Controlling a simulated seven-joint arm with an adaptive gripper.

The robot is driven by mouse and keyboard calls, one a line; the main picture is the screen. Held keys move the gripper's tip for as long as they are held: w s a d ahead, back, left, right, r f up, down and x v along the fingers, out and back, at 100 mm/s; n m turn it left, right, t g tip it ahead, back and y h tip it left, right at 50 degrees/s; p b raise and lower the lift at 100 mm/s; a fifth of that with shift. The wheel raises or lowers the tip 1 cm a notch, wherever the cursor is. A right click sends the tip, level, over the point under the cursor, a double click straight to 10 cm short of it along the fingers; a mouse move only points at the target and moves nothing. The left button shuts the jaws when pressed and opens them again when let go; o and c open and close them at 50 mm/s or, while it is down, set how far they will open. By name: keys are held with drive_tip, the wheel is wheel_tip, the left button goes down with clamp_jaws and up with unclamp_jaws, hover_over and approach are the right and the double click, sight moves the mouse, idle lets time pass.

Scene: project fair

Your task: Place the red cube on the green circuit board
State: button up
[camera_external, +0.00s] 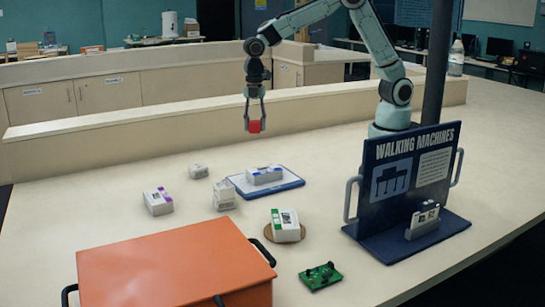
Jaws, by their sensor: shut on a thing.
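The red cube (255,127) is between the fingertips of my gripper (254,122), which is shut on it. My gripper points down and holds the cube in the air, with the table's raised back ledge behind it in the picture. The green circuit board (320,276) lies flat on the table at the front, right of the orange box. It has dark parts on top. The gripper and cube are well above and behind the board, apart from it.
An orange box (175,265) with dark handles stands front left. A white box rests on a round brown mat (270,236). Another lies on a blue-edged tray (290,184). Several small white boxes stand nearby. A "Walking Machines" sign (408,175) stands right on a dark base.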

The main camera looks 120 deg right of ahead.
drive_tip(key=w+a+f+n, duration=0.1)
drive_tip(key=w+a+n, duration=0.3)
drive_tip(key=a, duration=0.9)
drive_tip(key=w+a+f+n, duration=0.1)
drive_tip(key=w+a+n, duration=0.2)
drive_tip(key=a, duration=1)
drive_tip(key=s+a+f+n, duration=0.2)
drive_tip(key=s+a, duration=0.1)
drive_tip(key=a, duration=0.3)
drive_tip(key=s+a+f+n, duration=0.1)
drive_tip(key=s+a+n, duration=0.1)
drive_tip(key=a, duration=0.5)
drive_tip(key=f, duration=0.5)
drive_tip(key=shift+s+f, duration=0.2)
drive_tip(key=shift+f, duration=0.1)
hover_over(333, 270)
drive_tip(key=shift+f, duration=2.1)
drive_tip(key=shift+f, duration=0.2)
drive_tip(key=shift+f, duration=0.4)
drive_tip(key=o, duration=0.8)
